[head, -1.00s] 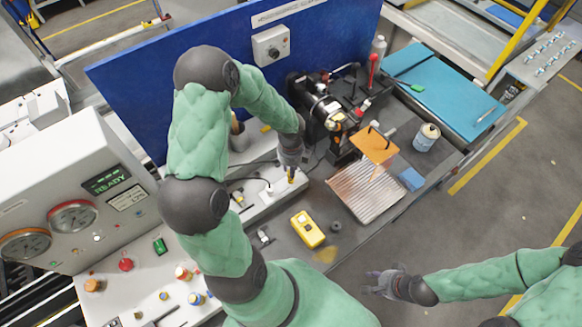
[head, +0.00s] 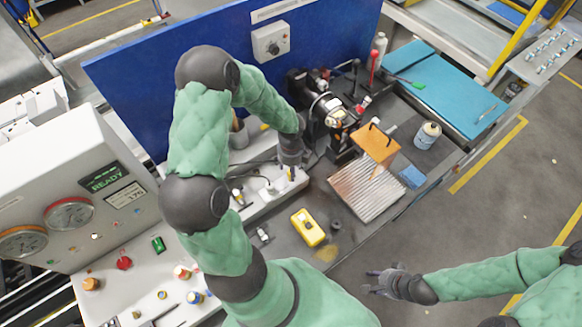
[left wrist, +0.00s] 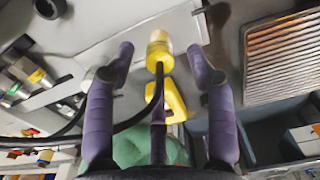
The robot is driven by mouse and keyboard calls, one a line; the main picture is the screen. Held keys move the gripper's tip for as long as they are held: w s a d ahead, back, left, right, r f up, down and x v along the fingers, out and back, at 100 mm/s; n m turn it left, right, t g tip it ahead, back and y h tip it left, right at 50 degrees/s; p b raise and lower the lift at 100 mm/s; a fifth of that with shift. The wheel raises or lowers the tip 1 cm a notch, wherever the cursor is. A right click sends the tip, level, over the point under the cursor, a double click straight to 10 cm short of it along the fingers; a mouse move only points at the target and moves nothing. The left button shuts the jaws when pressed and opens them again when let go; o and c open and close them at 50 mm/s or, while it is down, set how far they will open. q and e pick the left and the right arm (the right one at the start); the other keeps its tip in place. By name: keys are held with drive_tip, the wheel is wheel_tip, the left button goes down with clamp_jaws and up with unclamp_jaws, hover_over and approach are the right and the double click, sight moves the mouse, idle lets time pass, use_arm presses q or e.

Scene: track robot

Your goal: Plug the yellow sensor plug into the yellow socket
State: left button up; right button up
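The yellow sensor plug (left wrist: 160,50) stands on a pale strip in the left wrist view, with a black cable running from it. It lies between the two purple fingers of my left gripper (left wrist: 157,70), which are spread apart with clear gaps on both sides. In the head view my left gripper (head: 290,168) is low over the pale strip (head: 262,203), and the plug there is mostly hidden by it. My right gripper (head: 378,283) hangs empty over the floor, its fingers apart. I cannot make out the yellow socket for certain.
A ribbed metal plate (head: 366,190) and an orange block (head: 376,146) are to the right. A blue panel (head: 140,95) rises behind. A gauge console (head: 75,190) stands left.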

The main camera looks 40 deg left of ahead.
use_arm(q)
wheel_tip(320, 180, up, 12)
idle(0.7)
idle(0.5)
